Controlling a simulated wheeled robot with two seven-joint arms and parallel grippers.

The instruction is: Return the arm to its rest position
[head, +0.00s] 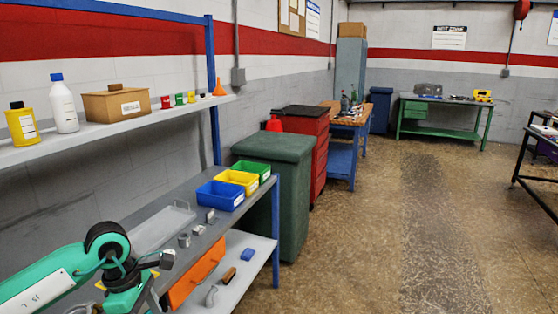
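My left arm (60,272), green with a white label and a dark joint, reaches in from the lower left of the head view. It is bent over the near end of the grey bench, with its far part running down out of the bottom edge. Small dark parts (160,262) show beside its lower link; I cannot make out the fingers or whether they hold anything. My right arm and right gripper are not in view.
The grey bench (182,186) carries blue (220,196), yellow (237,181) and green (252,168) bins and small metal parts. A shelf (90,132) with bottles and a box runs above. A green bin (290,190) stands beyond.

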